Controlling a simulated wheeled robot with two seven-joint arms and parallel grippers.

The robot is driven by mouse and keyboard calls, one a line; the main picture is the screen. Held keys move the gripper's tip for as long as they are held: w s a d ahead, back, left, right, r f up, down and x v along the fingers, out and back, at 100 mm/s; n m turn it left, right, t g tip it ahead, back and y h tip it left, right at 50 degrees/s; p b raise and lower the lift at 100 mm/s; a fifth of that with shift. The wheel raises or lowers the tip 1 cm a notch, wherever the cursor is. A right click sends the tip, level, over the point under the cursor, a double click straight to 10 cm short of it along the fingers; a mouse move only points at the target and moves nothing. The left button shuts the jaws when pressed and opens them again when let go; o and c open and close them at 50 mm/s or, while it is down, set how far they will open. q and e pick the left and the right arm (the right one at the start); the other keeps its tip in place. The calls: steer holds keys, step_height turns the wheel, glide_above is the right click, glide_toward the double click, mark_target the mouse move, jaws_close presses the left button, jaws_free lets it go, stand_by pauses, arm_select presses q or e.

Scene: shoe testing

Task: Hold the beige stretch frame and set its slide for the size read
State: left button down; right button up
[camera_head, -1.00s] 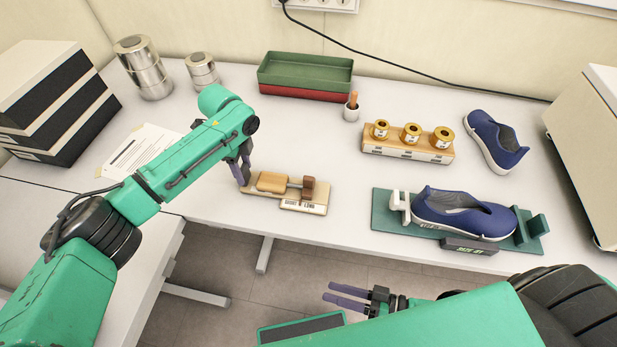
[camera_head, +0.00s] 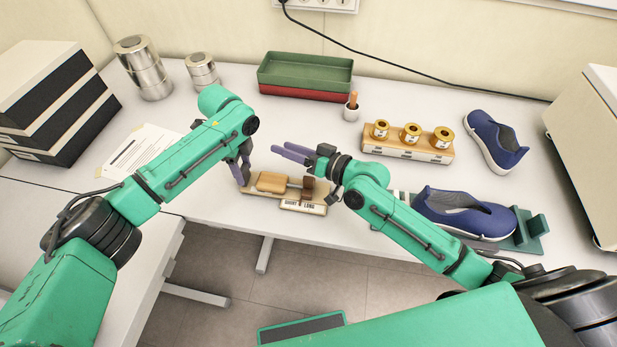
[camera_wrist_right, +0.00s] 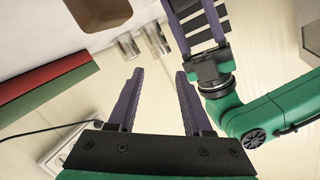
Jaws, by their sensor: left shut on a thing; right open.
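The beige stretch frame (camera_head: 257,191) lies on the table with a light wooden form (camera_head: 271,182) and a dark brown slide block (camera_head: 308,187) on it. A plate (camera_head: 303,206) at its front edge seems to read SHORT and LONG. My left gripper (camera_head: 243,172) is shut on the frame's left end. My right gripper (camera_head: 288,153) is open and empty, just above and behind the frame. Its spread purple fingers show in the right wrist view (camera_wrist_right: 160,78), where a brown block, probably the slide, is cut off at the top. A blue shoe (camera_head: 463,213) sits on a green gauge (camera_head: 535,232), whose readout my right arm hides.
A wooden rack (camera_head: 408,150) with brass rings stands behind the right arm. Table between frame and trays is clear.

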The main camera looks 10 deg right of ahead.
steer(key=n+g, duration=0.2)
steer(key=n, duration=0.1)
steer(key=n+g+h, duration=0.7)
steer(key=n, duration=0.1)
glide_toward(309, 178)
steer(key=shift+g+h, duration=0.3)
steer(key=x, duration=1)
steer(key=shift+w+a+f, duration=0.15)
steer(key=shift+w+a, duration=0.15)
jaws_close()
